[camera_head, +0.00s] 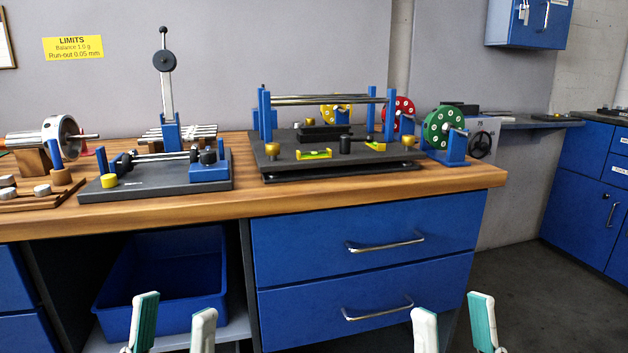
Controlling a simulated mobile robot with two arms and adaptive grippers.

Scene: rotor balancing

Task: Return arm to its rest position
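My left gripper (173,326) is at the bottom of the head view, in front of the bench and the blue bin. Its two white and teal fingers stand apart with nothing between them. My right gripper (454,326) is at the bottom right of centre, in front of the lower drawer. Its fingers are also apart and empty. Both grippers are clear of the bench and appear lower than its top. Only the fingers show; the rest of both arms is out of view.
The wooden bench (290,203) carries a balancing stand (330,173), a dial gauge stand (163,80) and coloured rotors, including a green one (443,128). Drawers (370,235) and a blue bin (160,290) are below. Floor at the right is open.

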